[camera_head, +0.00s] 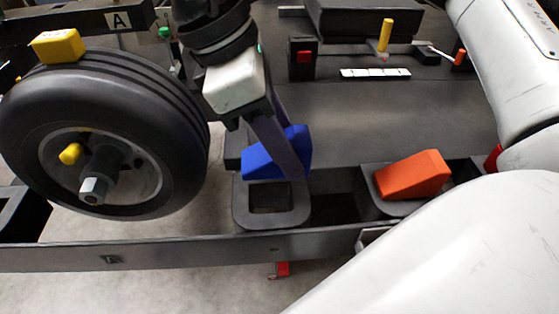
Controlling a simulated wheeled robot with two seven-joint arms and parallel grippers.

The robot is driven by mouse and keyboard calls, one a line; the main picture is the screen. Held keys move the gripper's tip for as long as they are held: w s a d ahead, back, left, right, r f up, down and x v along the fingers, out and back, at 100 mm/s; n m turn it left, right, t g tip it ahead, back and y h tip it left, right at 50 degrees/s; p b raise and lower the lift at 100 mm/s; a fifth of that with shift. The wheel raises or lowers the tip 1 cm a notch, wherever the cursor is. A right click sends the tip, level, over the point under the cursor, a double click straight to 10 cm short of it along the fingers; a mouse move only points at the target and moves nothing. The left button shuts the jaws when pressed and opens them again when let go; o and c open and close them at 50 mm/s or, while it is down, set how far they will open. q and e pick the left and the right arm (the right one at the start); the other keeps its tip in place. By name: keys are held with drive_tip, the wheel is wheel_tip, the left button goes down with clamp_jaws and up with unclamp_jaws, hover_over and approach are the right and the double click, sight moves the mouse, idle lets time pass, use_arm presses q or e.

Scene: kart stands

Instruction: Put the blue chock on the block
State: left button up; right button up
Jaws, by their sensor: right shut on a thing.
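The blue chock (262,163) is a wedge held between the fingers of my right gripper (287,150), which reaches down from the top middle. The gripper is shut on it, and a finger covers part of its right side. The chock is over the back part of a dark grey block (240,214) with a square recess in its top. I cannot tell whether the chock touches the block or hangs just above it. My left gripper is not in view.
A wheel (190,125) with a yellow chock (58,46) on top stands close at the left. An orange chock (413,175) sits on a dark holder at the right. A dark rail (200,252) runs along the front. A red-buttoned box (301,58) and yellow post (385,34) stand behind.

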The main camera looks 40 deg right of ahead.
wheel_tip(320, 180, down, 4)
drive_tip(key=shift+r+b, duration=0.15)
drive_tip(key=shift+b, duration=0.25)
drive_tip(key=shift+f, duration=0.3)
drive_tip(key=o, duration=1.2)
drive_tip(key=shift+f, duration=0.1)
